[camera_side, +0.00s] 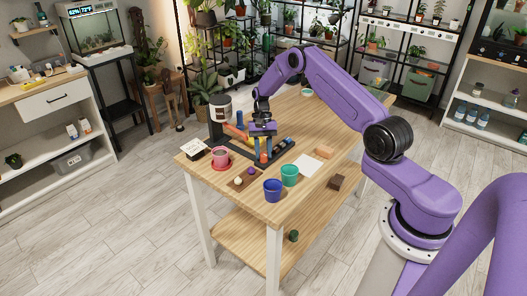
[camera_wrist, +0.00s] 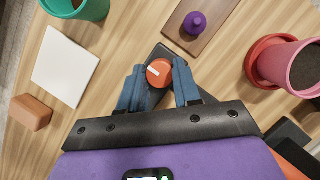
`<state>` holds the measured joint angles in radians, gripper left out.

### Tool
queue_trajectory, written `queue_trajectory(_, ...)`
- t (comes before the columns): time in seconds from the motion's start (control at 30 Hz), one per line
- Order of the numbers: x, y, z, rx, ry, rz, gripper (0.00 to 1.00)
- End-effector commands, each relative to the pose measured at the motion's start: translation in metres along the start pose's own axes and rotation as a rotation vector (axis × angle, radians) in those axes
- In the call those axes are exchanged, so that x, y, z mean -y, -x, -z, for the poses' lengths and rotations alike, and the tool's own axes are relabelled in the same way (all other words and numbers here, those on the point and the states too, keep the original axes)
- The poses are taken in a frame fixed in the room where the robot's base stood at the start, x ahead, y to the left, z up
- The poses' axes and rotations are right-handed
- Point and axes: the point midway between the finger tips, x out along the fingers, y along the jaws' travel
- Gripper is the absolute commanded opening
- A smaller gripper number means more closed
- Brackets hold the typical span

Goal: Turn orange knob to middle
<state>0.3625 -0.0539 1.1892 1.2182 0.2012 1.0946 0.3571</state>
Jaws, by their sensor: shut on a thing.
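The orange knob (camera_wrist: 158,72) shows in the wrist view as a round cap with a white pointer line, set on a dark base (camera_wrist: 160,52). My gripper (camera_wrist: 158,84) has its two blue fingers on either side of the knob and is shut on it. In the side view my gripper (camera_side: 263,158) points down over the table, with a bit of orange between the fingertips. The knob's exact setting and any scale marks cannot be made out.
A pink pot (camera_wrist: 300,68) on a red saucer stands close on the right in the wrist view. A board with a purple knob (camera_wrist: 195,22) lies beyond. A green pot (camera_wrist: 92,8), a white sheet (camera_wrist: 66,68) and an orange-brown block (camera_wrist: 31,112) are at left. A blue pot (camera_side: 272,190) stands near the table edge.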

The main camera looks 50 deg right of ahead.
Motion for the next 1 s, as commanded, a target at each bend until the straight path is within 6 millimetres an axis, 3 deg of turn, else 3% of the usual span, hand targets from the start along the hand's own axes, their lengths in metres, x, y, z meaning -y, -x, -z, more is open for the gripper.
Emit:
queue_trajectory(0.4,0.0,0.001,0.0,0.0,0.005,-0.002,0.02)
queue_trajectory(0.43,0.0,0.001,0.0,0.0,0.005,-0.002,0.42)
queue_trajectory(0.5,0.0,0.001,0.0,0.0,0.005,-0.002,0.57)
queue_trajectory(0.83,0.0,0.003,0.0,-0.001,0.005,-0.002,0.57)
queue_trajectory(1.0,0.001,0.023,0.001,-0.004,0.006,0.0,0.57)
